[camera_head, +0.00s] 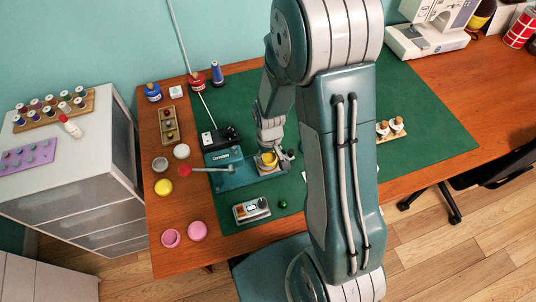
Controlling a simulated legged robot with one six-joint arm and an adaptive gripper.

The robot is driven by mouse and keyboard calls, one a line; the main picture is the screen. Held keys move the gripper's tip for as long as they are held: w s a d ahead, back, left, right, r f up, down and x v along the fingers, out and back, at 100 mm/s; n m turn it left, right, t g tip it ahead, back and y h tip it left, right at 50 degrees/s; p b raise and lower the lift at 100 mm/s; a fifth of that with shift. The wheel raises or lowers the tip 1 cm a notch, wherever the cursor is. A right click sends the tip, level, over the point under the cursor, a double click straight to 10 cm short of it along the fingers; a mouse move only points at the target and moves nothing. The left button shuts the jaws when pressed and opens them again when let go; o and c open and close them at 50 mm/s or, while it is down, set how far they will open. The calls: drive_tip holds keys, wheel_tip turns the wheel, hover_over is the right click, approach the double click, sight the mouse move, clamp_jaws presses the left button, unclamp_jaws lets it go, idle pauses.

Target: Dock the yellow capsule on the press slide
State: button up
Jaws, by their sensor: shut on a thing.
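The yellow capsule (268,158) is a small round yellow piece at the right end of the teal press (222,157). My gripper (272,163) reaches down over it from above and is shut on it. The gripper partly hides the capsule and the press slide, so I cannot tell whether the capsule touches the slide. A second round yellow piece (163,187) lies on the wooden table to the left.
Pink round pieces (197,231) and pale round pieces (181,151) lie left of the green mat (432,135). A small device with a display (252,209) and a green ball (282,204) lie in front of the press. My arm hides the mat's middle.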

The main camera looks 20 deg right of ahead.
drive_tip(key=shift+a, duration=0.25)
drive_tip(key=shift+a, duration=0.25)
drive_tip(key=shift+d, duration=0.2)
drive_tip(key=shift+d, duration=0.3)
drive_tip(key=shift+a, duration=0.15)
drive_tip(key=shift+f, duration=0.55)
drive_tip(key=o, duration=0.5)
